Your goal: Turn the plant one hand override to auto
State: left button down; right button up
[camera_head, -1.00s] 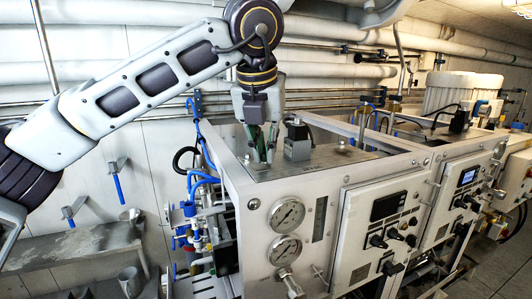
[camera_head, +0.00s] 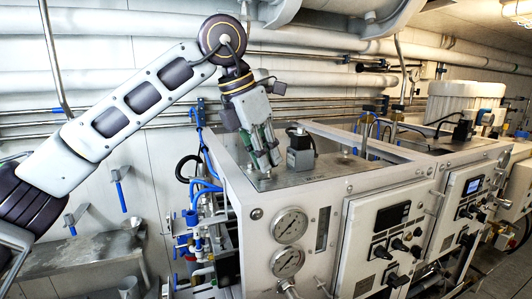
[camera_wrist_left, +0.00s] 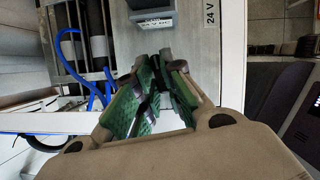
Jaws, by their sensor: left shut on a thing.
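My left gripper (camera_head: 265,162) is at the top plate of the near cabinet, its green-padded fingers pointing down and tilted. In the left wrist view the fingers (camera_wrist_left: 155,88) are shut around a small dark piece, which I take to be the plant one hand override; the pads hide nearly all of it, so its setting cannot be read. A grey block with a black top (camera_head: 299,150) stands on the plate just right of the fingers. It also shows in the left wrist view (camera_wrist_left: 152,18), with a label on its edge. My right gripper is not in view.
The near cabinet's front carries two round gauges (camera_head: 289,226) and a control panel (camera_head: 385,235) with a dark display and black knobs. Blue hoses (camera_head: 205,190) run along its left side. A second panel (camera_head: 464,200) is at the right. Pipes cross the back wall.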

pick_arm(q)
jog(key=shift+w+r+m+g+p, duration=0.15)
jog(key=shift+m+g+p, duration=0.25)
jog(key=shift+m, duration=0.6)
jog(key=c, duration=1.5)
grip_release()
jog(key=shift+a+v, duration=0.15)
jog(key=shift+v, duration=2.8)
jog(key=shift+a+v, duration=0.1)
jog(key=shift+v, duration=2.9)
